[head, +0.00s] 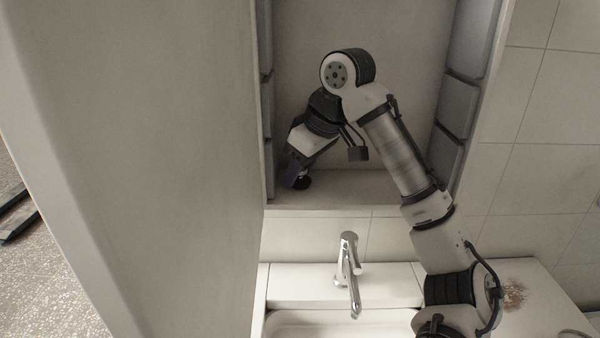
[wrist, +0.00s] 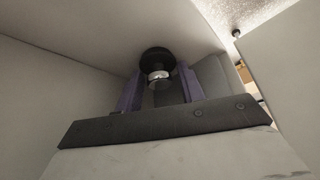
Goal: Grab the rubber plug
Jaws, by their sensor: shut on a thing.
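The rubber plug (wrist: 158,62) is a round black piece with a shiny metal part below it in the wrist view. It sits between the two purple fingers of my gripper (wrist: 158,80), which are shut on it. In the head view my gripper (head: 297,178) reaches down to the left inside the wall cabinet, near its bottom shelf. The dark plug (head: 302,183) shows there at the fingertips, partly hidden by the gripper. I cannot tell whether the plug touches the shelf.
The cabinet's bottom shelf (head: 370,190) is bare to the right of my gripper. Grey compartments (head: 460,108) line the right side. A large open door panel (head: 170,150) stands close on the left. Below are a chrome faucet (head: 348,270) and a white sink (head: 340,322).

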